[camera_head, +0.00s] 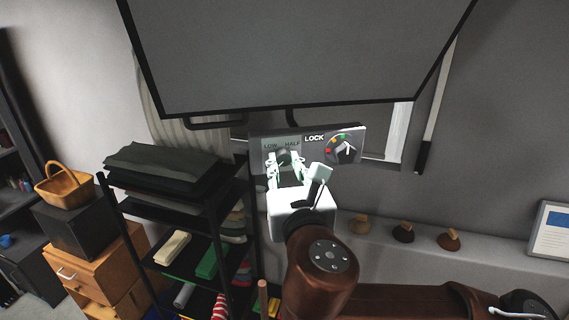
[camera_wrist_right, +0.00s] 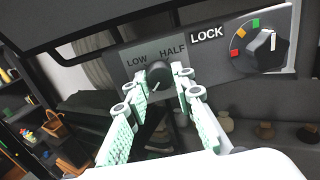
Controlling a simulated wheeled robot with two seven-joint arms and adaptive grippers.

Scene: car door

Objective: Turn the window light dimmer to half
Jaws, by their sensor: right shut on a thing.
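The dimmer is a dark round knob (camera_wrist_right: 160,75) under the words LOW and HALF on the left part of a grey panel (camera_wrist_right: 206,52). The panel (camera_head: 264,153) also shows in the head view, below the large dark screen. My right gripper (camera_wrist_right: 166,84) reaches up to the knob, with one pale green finger on each side of it, and is shut on it. A light mark shows low on the knob face, but its exact setting is hard to read. My right gripper (camera_head: 285,163) partly covers the knob in the head view. My left gripper is not in view.
A second knob (camera_head: 347,149) with coloured marks is on the panel's right, beside the word LOCK. The large screen (camera_head: 295,50) hangs just above. A black shelf rack (camera_head: 178,192) with folded cloths stands at left. Several small brown objects sit on a ledge (camera_head: 487,247) at right.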

